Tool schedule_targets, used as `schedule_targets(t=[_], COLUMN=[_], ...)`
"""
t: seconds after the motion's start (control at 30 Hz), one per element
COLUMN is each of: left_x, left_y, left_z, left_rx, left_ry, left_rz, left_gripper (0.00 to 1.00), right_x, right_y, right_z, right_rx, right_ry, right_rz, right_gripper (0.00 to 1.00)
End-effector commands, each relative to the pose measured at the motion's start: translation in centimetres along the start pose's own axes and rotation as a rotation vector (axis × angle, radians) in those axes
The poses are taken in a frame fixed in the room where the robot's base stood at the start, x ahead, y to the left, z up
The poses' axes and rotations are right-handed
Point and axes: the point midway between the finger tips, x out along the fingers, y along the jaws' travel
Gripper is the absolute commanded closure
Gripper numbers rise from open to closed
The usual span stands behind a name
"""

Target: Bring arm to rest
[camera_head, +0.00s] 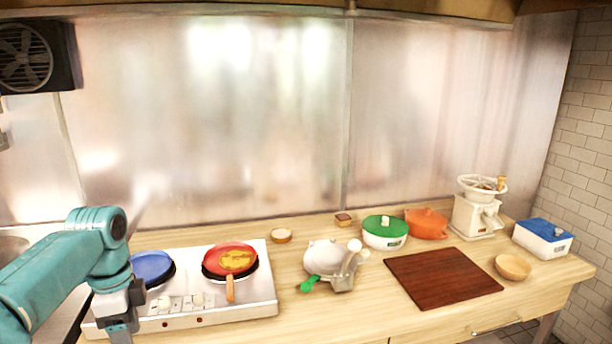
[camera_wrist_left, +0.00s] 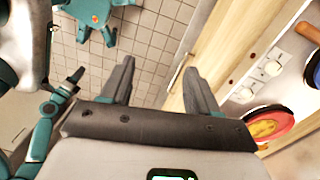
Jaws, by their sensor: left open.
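My left arm comes in from the left in the head view, in front of the double hotplate (camera_head: 190,318). Its gripper hangs at the bottom edge there, with the fingertips out of the picture. In the left wrist view my left gripper (camera_wrist_left: 160,80) is open, its two dark fingers apart with nothing between them. Tiled floor and the wooden counter front (camera_wrist_left: 215,50) show beyond the fingers. My right gripper is not in the head view, and I cannot make it out in the wrist view.
The hotplate carries a blue pan (camera_head: 150,266) and a red pan (camera_head: 222,260) with yellow food. A white pot (camera_head: 322,257), cutting board (camera_head: 440,277), green-lidded pot (camera_head: 384,240), orange pot (camera_head: 428,226), grinder (camera_head: 476,217), wooden bowl (camera_head: 513,267) and blue-lidded box (camera_head: 542,240) stand to the right.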

Motion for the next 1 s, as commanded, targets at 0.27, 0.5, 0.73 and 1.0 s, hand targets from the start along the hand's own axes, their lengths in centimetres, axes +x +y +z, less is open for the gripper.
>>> schedule_targets(t=[0.27,0.5,0.73,1.0], left_x=[6.4,14.7,27.5,40.2], left_y=[-1.5,-1.1,4.0,18.5], left_z=[-2.7,-6.0,-9.9,-11.2], left_rx=[-0.077,-0.205,-0.479,-1.062], left_ry=[0.036,0.096,0.192,0.272], left_rz=[0.006,0.022,0.094,0.218], left_gripper=[0.40,0.40,0.40,0.40], right_x=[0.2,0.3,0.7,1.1], right_y=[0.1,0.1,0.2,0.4], right_z=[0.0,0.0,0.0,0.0], right_rx=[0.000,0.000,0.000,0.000], right_ry=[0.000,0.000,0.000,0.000], right_rz=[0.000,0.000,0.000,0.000], right_gripper=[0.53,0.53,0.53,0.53])
